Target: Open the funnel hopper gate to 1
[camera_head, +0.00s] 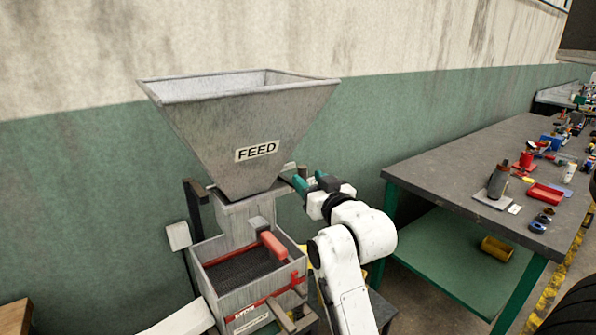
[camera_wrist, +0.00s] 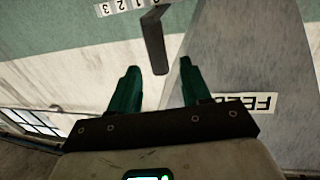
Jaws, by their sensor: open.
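The grey funnel hopper (camera_head: 238,125) with a FEED label stands left of centre in the head view; its sloped side (camera_wrist: 235,60) fills the right of the wrist view. A dark gate handle (camera_wrist: 154,45) shows at the top of the wrist view, beside a white number scale (camera_wrist: 125,7) that appears upside down and is partly cut off. My gripper (camera_head: 311,182) is at the right of the hopper's lower neck. In the wrist view, its green fingers (camera_wrist: 158,66) are open, with the handle's near end appearing between their tips. I cannot tell contact or the exact gate setting.
Below the hopper is a box (camera_head: 245,275) with a dark mesh and a red handle (camera_head: 272,246). A workbench (camera_head: 440,165) with tools and small parts stands to the right. A green and white wall is behind.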

